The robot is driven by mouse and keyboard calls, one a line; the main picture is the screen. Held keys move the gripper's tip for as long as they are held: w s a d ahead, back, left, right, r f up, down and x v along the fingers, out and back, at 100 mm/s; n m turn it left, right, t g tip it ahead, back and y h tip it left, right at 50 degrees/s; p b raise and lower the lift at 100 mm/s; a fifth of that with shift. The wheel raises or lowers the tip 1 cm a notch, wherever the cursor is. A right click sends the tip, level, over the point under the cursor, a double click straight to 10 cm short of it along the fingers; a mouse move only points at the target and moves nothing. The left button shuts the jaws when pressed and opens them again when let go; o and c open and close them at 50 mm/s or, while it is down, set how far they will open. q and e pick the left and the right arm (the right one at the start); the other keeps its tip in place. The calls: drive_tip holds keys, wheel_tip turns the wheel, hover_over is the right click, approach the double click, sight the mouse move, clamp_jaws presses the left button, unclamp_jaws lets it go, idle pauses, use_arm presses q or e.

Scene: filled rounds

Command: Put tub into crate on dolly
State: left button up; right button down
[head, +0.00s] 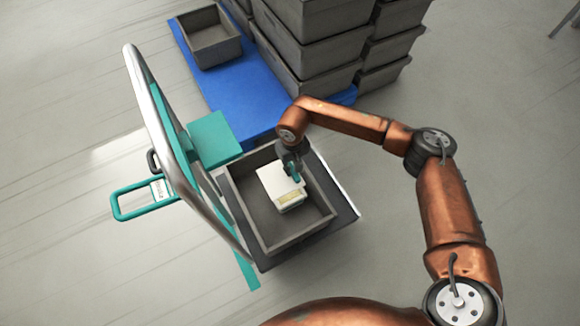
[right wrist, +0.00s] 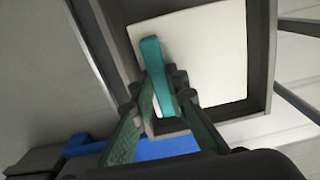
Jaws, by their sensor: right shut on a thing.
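The white tub (head: 275,182) has a flat lid and a yellowish label on its near side. In the head view it lies within the outline of the open grey crate (head: 245,215) on the dolly (head: 345,207). I cannot tell whether it touches the crate floor. My right gripper (head: 293,176) is over the tub's upper right part, shut on its teal handle (right wrist: 152,62). In the right wrist view the fingers (right wrist: 162,88) close around this handle, with the white lid beyond and crate walls around it. My left gripper is not in view.
The dolly's tall silver-and-teal push frame (head: 180,150) rises at the crate's left. Behind, a blue pallet (head: 230,100) carries an open grey crate (head: 208,40) and stacks of grey crates (head: 325,50). Floor at right is clear.

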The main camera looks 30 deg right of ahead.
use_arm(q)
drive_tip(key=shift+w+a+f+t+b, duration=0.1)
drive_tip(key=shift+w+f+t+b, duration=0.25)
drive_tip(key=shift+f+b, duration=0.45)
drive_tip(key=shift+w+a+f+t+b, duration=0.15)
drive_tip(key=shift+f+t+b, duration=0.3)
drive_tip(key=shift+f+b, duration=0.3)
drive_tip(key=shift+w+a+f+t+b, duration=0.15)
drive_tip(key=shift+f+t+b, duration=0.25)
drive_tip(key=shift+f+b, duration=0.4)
use_arm(e)
wheel_tip(320, 180, down, 13)
drive_tip(key=d, duration=0.2)
drive_tip(key=shift+w, duration=0.35)
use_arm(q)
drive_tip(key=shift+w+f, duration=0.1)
use_arm(e)
drive_tip(key=shift+s, duration=0.15)
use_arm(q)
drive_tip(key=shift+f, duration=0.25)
use_arm(e)
drive_tip(key=shift+f, duration=0.3)
drive_tip(key=c, duration=1.8)
unclamp_jaws()
